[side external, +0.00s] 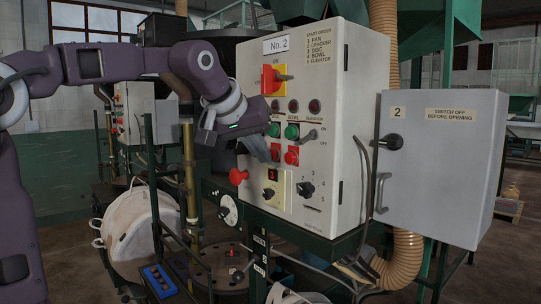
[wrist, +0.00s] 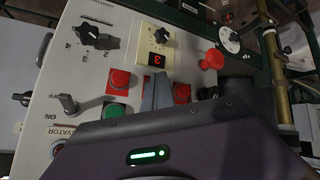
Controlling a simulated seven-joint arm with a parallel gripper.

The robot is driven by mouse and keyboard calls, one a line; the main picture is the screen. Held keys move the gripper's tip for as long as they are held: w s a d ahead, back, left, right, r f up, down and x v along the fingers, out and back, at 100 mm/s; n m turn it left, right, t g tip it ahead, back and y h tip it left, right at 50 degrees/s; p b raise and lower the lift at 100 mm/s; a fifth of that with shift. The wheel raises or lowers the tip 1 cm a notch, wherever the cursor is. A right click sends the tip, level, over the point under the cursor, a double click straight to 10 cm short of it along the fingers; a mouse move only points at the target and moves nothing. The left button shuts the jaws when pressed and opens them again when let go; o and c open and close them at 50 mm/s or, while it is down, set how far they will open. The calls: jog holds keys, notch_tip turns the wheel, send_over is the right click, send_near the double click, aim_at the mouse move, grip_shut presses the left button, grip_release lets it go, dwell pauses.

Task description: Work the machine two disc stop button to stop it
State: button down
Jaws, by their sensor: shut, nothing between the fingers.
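I cannot read which one is labelled disc. My gripper (side external: 267,157) is shut and empty, pointing at the panel.
A red mushroom knob (side external: 238,176) sticks out at the panel's left edge. A red-yellow rotary switch (side external: 272,78), a lever (side external: 307,136) and black dials (side external: 305,189) project from the front. A second grey box (side external: 440,160) stands at right, with cables between.

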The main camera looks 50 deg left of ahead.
jog(key=shift+s, duration=0.85)
jog(key=s, duration=0.5)
dwell(0.8)
jog(key=s+d+f+m+g+h, duration=0.1)
jog(key=s+d+f+m, duration=0.2)
jog(key=s+f, duration=0.6)
jog(key=s+d+f+m+g+h, duration=0.2)
jog(key=s+d+f+m, duration=0.2)
jog(key=s+f, duration=0.5)
jog(key=s+d, duration=0.1)
jog(key=d, duration=0.1)
jog(key=shift+s+d+f+m, duration=0.3)
jog(key=shift+d+f, duration=0.05)
jog(key=shift+f, duration=0.05)
